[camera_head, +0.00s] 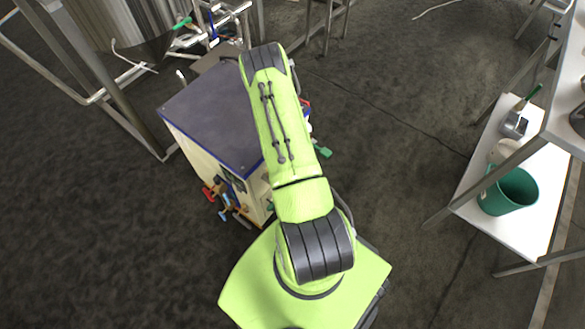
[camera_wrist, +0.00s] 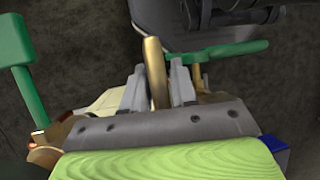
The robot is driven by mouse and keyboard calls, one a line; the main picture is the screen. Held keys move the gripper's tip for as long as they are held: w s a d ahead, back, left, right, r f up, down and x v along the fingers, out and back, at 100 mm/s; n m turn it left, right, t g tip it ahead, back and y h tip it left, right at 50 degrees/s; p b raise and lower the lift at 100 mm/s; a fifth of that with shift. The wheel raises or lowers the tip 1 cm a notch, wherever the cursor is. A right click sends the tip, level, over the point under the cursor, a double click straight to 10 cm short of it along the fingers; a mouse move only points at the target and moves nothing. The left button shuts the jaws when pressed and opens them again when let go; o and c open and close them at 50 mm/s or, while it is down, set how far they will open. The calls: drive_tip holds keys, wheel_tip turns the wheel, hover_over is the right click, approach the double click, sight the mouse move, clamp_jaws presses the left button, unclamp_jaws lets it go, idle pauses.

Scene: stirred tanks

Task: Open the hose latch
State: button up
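In the wrist view, my gripper (camera_wrist: 158,85) has its two grey fingers apart. A brass-coloured lever (camera_wrist: 154,66) stands upright between them, and its tip rises beyond the fingertips. It looks like the hose latch, but I cannot be sure. A narrow gap shows on the left of the lever; I cannot tell whether the right finger touches it. The lever's lower end is hidden by my gripper. In the head view, my arm hides my gripper and the latch on the far side of the dark-topped machine (camera_head: 213,115).
A green-handled valve (camera_wrist: 225,50) is just right of the fingers. Another green handle (camera_wrist: 24,85) stands at left. Red (camera_head: 208,193) and blue (camera_head: 226,200) handles stick out at the machine's front. A steel tank (camera_head: 125,20) stands behind. A shelf (camera_head: 533,215) at right holds a green bucket (camera_head: 508,192).

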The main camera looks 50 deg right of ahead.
drive_tip(key=p+v, duration=0.3)
drive_tip(key=v, duration=1.2)
drive_tip(key=shift+r+p, duration=0.3)
drive_tip(key=shift+r, duration=0.05)
drive_tip(key=shift+w, duration=0.15)
